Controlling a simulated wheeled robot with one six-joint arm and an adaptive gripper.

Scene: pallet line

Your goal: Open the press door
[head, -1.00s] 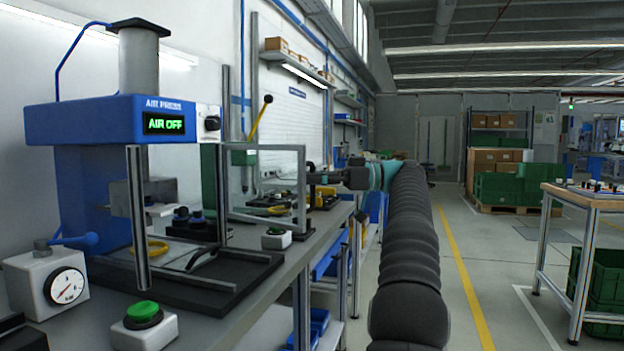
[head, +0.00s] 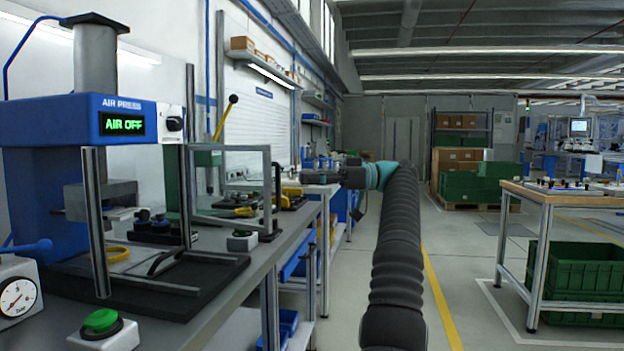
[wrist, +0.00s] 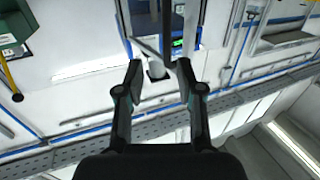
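The blue press (head: 45,200) stands on the bench at the left, its display reading AIR OFF. Its door (head: 229,147) is a clear panel in a light metal frame beside the press's far post, appearing to stand out from the press opening. A dark upright bar (head: 277,187) shows at the door's right edge. My gripper (head: 308,178) is just right of that bar, apparently apart from it; its fingers are small and dark here. In the wrist view, my gripper (wrist: 159,72) is open with nothing between its tips. The press display (wrist: 177,43) and part of a frame show beyond them.
A green button box (head: 102,325) and a gauge box (head: 18,300) sit at the bench's front left. A small button box (head: 241,240) stands near the door. A workbench (head: 570,198) is at the right. The aisle floor between is clear.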

